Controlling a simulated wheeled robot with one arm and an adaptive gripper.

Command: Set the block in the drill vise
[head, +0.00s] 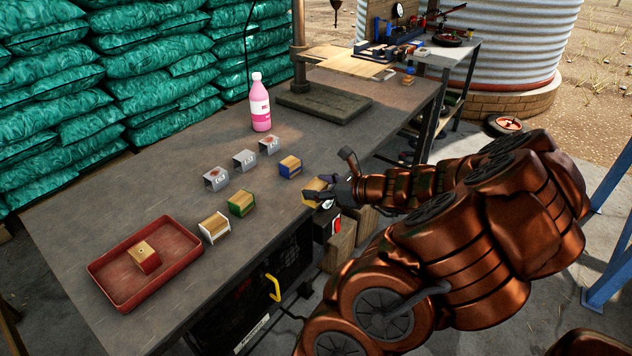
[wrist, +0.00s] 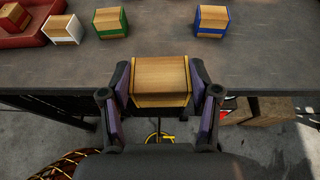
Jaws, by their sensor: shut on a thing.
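My gripper (wrist: 160,88) is shut on a wooden block with yellow edges (wrist: 160,75), its fingers on the left and right sides. In the head view the held block (head: 313,189) is at the front edge of the workbench, partly covered by my gripper (head: 325,194). I cannot tell whether it touches the bench. A drill stand with a dark flat base (head: 325,103) and an upright post (head: 299,45) stands at the far end of the bench. I cannot make out a vise on it.
Blue-edged (head: 290,166), green-edged (head: 242,203) and white-edged (head: 214,227) blocks stand on the bench (head: 150,205). A red tray (head: 182,275) holds another block. Bare bench lies between blocks and drill base.

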